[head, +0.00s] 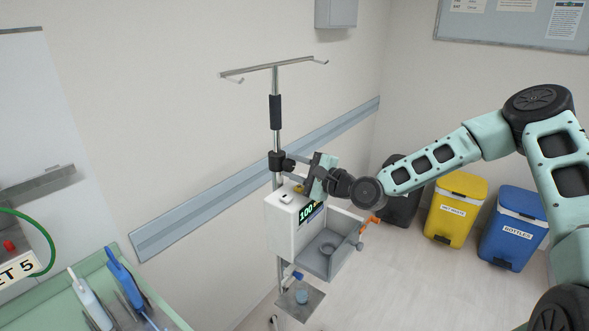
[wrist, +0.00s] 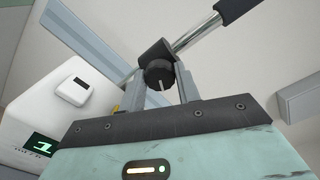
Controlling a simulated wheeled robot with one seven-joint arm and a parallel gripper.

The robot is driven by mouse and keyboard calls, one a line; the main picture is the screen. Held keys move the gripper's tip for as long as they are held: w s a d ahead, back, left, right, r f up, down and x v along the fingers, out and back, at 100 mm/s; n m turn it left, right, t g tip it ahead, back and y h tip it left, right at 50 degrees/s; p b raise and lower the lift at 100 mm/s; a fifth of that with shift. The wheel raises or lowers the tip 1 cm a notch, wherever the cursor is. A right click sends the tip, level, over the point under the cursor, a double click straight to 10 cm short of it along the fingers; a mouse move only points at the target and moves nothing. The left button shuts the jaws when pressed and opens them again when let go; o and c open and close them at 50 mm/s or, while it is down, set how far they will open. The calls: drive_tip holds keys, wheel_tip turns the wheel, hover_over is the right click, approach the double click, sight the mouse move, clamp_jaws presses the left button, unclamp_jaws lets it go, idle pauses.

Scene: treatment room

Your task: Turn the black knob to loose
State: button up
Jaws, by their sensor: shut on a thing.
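The black knob (wrist: 158,74) shows in the wrist view, round with a white line on its face. It sits on a black clamp (head: 277,160) around the metal pole (head: 276,130) in the head view. My gripper (wrist: 158,88) has its two grey fingers on either side of the knob and is shut on it. In the head view my gripper is at the pole just above the white pump, and the knob is partly hidden by it. The white line points down toward the gripper in the wrist view, slightly tilted.
A white pump (head: 283,222) with a green "100" display and a grey tray (head: 335,262) hangs on the pole below. A green tray (head: 110,262) with tools is at the lower left. Yellow (head: 456,207) and blue (head: 513,228) bins stand at the right. Open floor lies in front of them.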

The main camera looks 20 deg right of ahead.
drive_tip(key=shift+m, duration=0.5)
drive_tip(key=o, duration=1)
drive_tip(key=shift+c, duration=0.2)
drive_tip(key=b+v, duration=0.4)
drive_tip(key=v, duration=1.3)
drive_tip(key=shift+s+d+b, duration=0.15)
drive_tip(key=shift+b, duration=0.25)
